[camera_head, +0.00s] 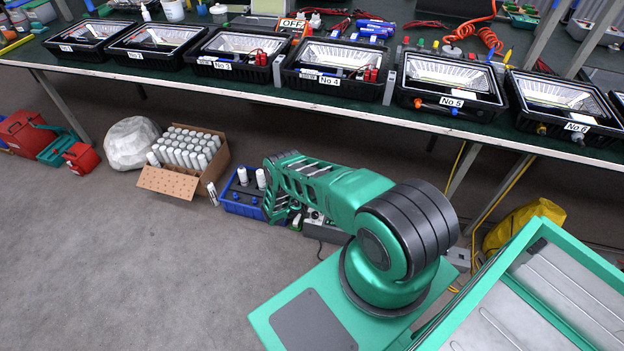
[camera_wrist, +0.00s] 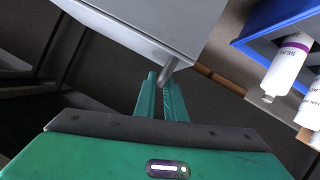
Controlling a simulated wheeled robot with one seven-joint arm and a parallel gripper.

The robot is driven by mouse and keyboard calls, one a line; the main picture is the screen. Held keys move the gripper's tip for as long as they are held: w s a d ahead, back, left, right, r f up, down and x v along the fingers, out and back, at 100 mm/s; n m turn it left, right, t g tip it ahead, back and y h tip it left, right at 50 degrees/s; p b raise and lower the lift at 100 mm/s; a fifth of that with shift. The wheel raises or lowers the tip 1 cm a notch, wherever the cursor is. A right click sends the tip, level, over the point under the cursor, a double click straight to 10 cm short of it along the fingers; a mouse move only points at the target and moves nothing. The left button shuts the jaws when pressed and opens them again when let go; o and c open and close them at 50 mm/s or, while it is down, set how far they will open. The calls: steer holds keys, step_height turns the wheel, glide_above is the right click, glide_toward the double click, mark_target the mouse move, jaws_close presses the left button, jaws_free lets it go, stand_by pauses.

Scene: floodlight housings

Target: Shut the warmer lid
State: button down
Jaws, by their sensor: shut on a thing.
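In the wrist view, my gripper (camera_wrist: 163,88) has its two green fingers closed around a short grey bar (camera_wrist: 168,70). The bar sticks out from the edge of a light grey panel (camera_wrist: 150,22), which looks like the warmer lid. How far the lid stands open cannot be told. In the head view, my arm reaches down to the floor beside the bench, and my fingertips are hard to make out there. A grey box (camera_head: 327,232), perhaps the warmer, shows partly behind my arm.
A blue crate (camera_head: 237,207) with white tubes stands left of the grey box; its blue wall (camera_wrist: 262,28) also shows in the wrist view. A cardboard box (camera_head: 165,184) of tubes is beyond it. The bench edge (camera_head: 300,100) overhangs behind.

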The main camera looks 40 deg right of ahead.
steer(key=shift+w+a+f, duration=0.2)
steer(key=shift+a+f, duration=0.15)
steer(key=shift+w+a, duration=0.1)
steer(key=shift+a, duration=0.15)
steer(key=c, duration=2.1)
jaws_free()
steer(key=shift+f, duration=0.1)
steer(key=shift+v, duration=5.25)
steer(key=shift+d, duration=0.1)
